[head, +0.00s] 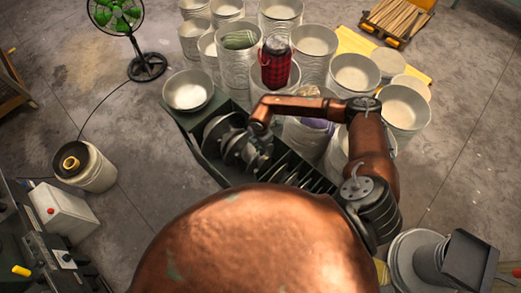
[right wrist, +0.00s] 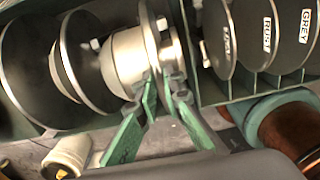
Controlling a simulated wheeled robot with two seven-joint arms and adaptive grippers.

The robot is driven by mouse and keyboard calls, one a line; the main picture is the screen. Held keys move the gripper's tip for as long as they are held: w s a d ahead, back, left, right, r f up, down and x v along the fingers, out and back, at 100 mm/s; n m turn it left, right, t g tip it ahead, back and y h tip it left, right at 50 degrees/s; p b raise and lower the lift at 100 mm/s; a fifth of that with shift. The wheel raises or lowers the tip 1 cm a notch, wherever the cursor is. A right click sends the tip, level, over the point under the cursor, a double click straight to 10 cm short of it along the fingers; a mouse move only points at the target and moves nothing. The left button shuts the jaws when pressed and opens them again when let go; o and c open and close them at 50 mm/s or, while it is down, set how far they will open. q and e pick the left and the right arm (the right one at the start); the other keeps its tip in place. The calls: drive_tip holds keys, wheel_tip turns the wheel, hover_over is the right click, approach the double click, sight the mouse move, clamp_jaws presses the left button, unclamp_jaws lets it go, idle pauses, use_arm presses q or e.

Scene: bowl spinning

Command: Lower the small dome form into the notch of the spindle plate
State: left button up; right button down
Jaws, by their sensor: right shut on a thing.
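My right gripper (right wrist: 164,82) is over a green rack (head: 190,128) in the head view. In the right wrist view its green fingers are shut at the pale hub of a grey-white form with a thin disc (right wrist: 150,30), which I take as the small dome form. The fingers partly hide the hub, and the form still sits among other rounded forms (right wrist: 82,60) in the rack. In the head view the gripper and forms are small and partly dark. I cannot make out the spindle plate or its notch for sure. My left gripper is not in view.
Dark labelled discs (right wrist: 270,35) stand in slots to the right. Several white buckets (head: 403,105) crowd beyond the rack, with a red checked flask (head: 275,65) among them. A green fan (head: 117,18) stands upper left. A white bucket (head: 87,168) and machine (head: 65,213) are left.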

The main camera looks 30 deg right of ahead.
drive_tip(key=shift+r+p, duration=2.7)
drive_tip(key=shift+r, duration=1)
drive_tip(key=shift+w, duration=0.1)
